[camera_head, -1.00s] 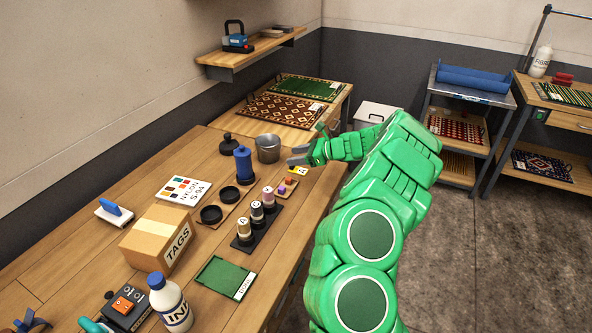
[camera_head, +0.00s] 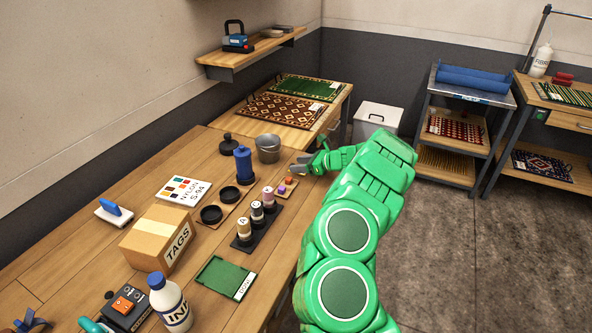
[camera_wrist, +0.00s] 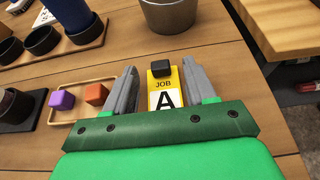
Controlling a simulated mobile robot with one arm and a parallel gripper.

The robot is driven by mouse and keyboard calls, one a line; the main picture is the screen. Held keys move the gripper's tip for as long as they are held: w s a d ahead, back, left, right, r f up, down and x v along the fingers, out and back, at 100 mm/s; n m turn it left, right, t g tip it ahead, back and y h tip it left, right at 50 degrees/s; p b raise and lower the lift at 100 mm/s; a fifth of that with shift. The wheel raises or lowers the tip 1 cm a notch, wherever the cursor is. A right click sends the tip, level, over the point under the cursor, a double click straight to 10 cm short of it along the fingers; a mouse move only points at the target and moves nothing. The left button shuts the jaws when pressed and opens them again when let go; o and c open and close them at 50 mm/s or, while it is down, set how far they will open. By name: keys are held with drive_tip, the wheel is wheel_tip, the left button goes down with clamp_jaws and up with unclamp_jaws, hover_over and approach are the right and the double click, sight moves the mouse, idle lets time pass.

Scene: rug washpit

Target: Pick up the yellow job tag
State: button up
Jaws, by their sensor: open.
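The yellow job tag (camera_wrist: 160,85) shows in the wrist view, lettered "JOB" and a large "A", with a small black block on its far end. It lies on the wooden bench between the two grey fingers of my gripper (camera_wrist: 161,67). The gripper is open, with a finger on each side of the tag; I cannot tell if they touch it. The green palm edge hides the tag's near end. In the head view my gripper (camera_head: 302,165) is low over the bench's right edge, and the tag is hidden there.
A metal bucket (camera_head: 267,148) stands just beyond the gripper. A small tray (camera_wrist: 77,113) with purple (camera_wrist: 61,100) and orange (camera_wrist: 96,94) cubes lies left of the fingers. A dark stand (camera_head: 256,224) with lettered bottles is nearer. The bench edge drops off at the right.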

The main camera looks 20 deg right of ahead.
drive_tip(key=shift+x, duration=1.2)
drive_tip(key=c, duration=0.8)
drive_tip(key=shift+o, duration=0.2)
drive_tip(key=shift+r, duration=0.1)
drive_tip(key=shift+d+r, duration=0.1)
drive_tip(key=shift+r, duration=0.35)
wheel_tip(320, 180, up, 2)
drive_tip(key=shift+r, duration=0.15)
drive_tip(key=s+a+r, duration=0.3)
drive_tip(key=s+r, duration=0.6)
drive_tip(key=s, duration=0.4)
drive_tip(key=shift+s+r, duration=0.4)
